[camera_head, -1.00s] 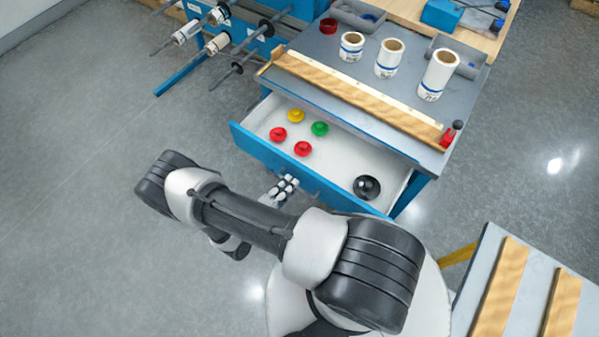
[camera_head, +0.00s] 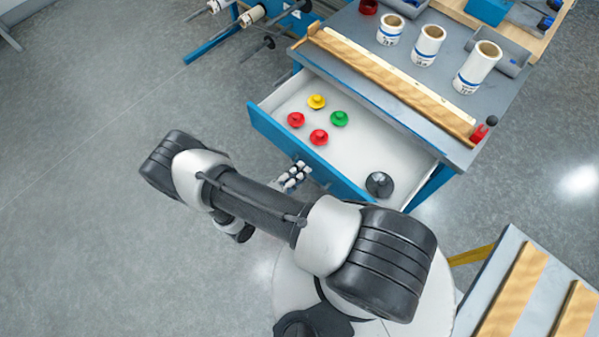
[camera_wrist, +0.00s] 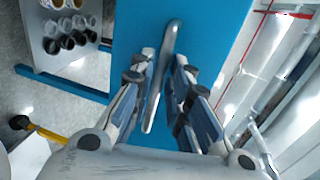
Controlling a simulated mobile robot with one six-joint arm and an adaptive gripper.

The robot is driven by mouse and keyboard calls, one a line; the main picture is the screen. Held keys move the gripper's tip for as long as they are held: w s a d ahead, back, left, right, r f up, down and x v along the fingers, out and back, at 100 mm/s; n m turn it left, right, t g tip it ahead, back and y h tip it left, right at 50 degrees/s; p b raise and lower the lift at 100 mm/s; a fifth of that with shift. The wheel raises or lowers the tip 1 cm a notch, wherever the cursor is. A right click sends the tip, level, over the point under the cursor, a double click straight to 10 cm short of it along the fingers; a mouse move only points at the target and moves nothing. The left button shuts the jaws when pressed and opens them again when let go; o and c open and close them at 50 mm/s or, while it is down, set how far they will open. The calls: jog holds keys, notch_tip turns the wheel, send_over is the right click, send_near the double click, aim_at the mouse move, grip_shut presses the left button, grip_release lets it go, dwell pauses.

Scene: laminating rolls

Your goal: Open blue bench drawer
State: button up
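The blue bench drawer (camera_head: 300,147) stands pulled out from the grey-topped bench, its white inside showing. Red, yellow and green knob-like pieces (camera_head: 319,137) and a dark round piece (camera_head: 380,184) lie in it. In the wrist view the blue drawer front (camera_wrist: 215,30) fills the middle, with a metal bar handle (camera_wrist: 170,45) on it. My gripper (camera_wrist: 166,62) has one finger on each side of the handle, with blue showing in the gaps. In the head view my gripper (camera_head: 293,177) is at the drawer front; the handle is hidden there.
White rolls (camera_head: 428,46) and a long wooden strip (camera_head: 395,83) are on the bench top (camera_head: 440,75). A blue rack with rods (camera_head: 262,38) stands at the upper left. A table with wooden strips (camera_head: 515,290) is at the lower right. The floor at left is clear.

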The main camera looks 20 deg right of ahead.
jog(key=shift+o, duration=1)
jog(key=v, duration=1.2)
